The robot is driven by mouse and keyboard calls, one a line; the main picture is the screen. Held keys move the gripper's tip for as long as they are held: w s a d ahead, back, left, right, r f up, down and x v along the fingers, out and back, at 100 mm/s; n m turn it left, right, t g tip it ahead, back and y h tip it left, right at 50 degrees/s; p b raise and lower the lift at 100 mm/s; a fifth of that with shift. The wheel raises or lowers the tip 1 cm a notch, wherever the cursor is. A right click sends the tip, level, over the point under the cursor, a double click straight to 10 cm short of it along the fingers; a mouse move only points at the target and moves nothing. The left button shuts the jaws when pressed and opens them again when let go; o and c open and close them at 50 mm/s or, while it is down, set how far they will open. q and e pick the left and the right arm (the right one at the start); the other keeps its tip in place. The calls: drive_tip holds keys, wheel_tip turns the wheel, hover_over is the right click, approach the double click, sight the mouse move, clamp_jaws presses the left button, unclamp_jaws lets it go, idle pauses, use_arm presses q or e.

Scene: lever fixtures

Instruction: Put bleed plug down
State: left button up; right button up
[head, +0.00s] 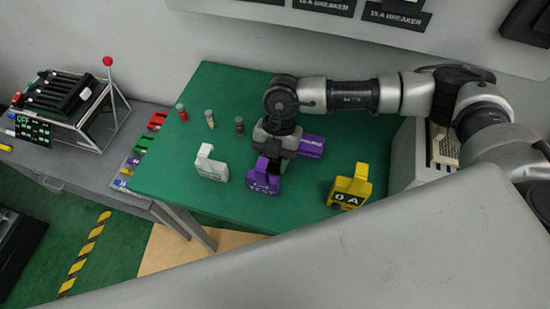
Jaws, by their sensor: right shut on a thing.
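My right gripper (273,146) is low over the middle of the green table, its arm coming in from the right. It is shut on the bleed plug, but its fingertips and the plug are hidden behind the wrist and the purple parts. A purple lever fixture (264,182) stands in front of the gripper, and a purple block (311,146) shows just right of it. I cannot tell whether these touch the gripper. My left gripper is not in view.
A white fixture (211,166) and a yellow fixture (349,190) stand on the green table (235,85). Small upright cylinders stand at its left: red-topped (181,112), pale-topped (210,119) and dark (239,125). The table's back middle is clear. A grey bench (60,160) holds a red-knobbed lever rack.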

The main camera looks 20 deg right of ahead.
drive_tip(key=shift+c, duration=1.1)
drive_tip(key=shift+r, duration=0.1)
